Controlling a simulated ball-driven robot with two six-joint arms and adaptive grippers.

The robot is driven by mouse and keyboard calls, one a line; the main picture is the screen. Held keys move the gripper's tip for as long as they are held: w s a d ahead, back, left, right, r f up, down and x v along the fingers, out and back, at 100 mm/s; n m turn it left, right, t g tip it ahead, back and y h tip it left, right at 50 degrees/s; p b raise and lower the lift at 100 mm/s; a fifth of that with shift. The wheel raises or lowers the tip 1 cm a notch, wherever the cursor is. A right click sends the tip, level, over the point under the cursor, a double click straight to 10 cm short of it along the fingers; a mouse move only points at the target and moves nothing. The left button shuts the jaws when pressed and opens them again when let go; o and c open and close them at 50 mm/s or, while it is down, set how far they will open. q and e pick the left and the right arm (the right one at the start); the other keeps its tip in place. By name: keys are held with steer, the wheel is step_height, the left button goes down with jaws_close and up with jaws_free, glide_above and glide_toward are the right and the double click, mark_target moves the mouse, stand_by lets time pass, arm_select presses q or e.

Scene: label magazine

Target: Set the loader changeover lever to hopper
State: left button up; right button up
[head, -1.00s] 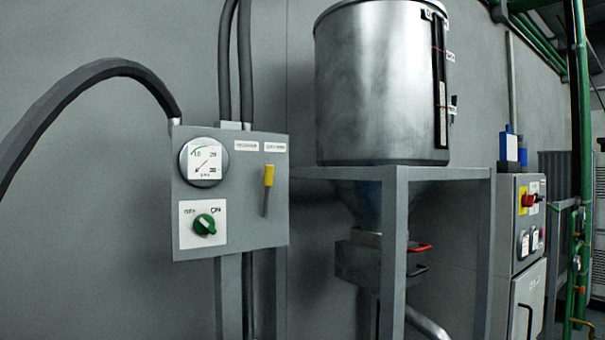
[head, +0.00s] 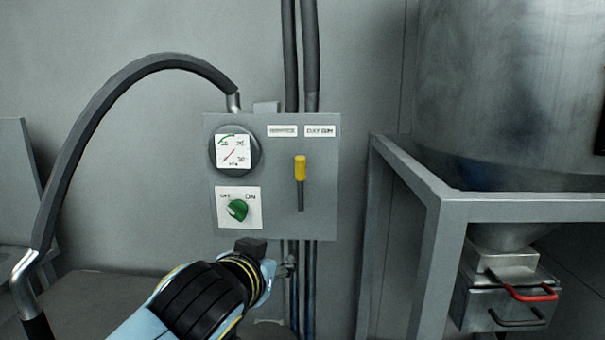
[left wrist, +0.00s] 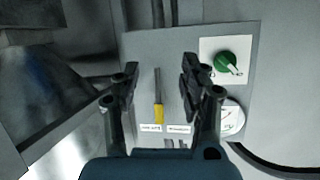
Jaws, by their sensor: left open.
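The changeover lever (head: 300,168), a yellow grip on a thin grey shaft, points up on the grey control panel (head: 272,178). Its grip is below and between two labels: the right label (head: 320,131) reads DAY BIN, the left label (head: 282,131) is blurred. My left gripper (head: 283,268) is below the panel in the head view, largely hidden behind its own wrist. In the left wrist view, turned upside down, its open fingers (left wrist: 160,68) frame the lever (left wrist: 159,112) with nothing held. I see no contact. My right gripper is not in view.
A round gauge (head: 234,149) and a green rotary switch (head: 237,210) sit left of the lever. A dark hose (head: 130,75) arches left of the panel. A hopper frame (head: 440,200) stands to the right, with a red handle (head: 530,293) below the hopper.

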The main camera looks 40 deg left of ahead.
mark_target(299, 168)
arm_select(q)
steer(key=w+r+t+y, duration=0.1)
steer(key=w+r+t, duration=0.3)
steer(key=r, duration=0.8)
steer(key=shift+n, duration=0.4)
steer(key=p+x, duration=0.3)
steer(key=x, duration=0.6)
steer(key=shift+w+a+r, duration=0.1)
steer(key=shift+w, duration=0.05)
steer(key=shift+w+a, duration=0.2)
steer(key=shift+w, duration=0.3)
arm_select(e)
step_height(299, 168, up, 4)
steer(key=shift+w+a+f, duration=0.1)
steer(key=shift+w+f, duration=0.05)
arm_select(q)
jaws_close()
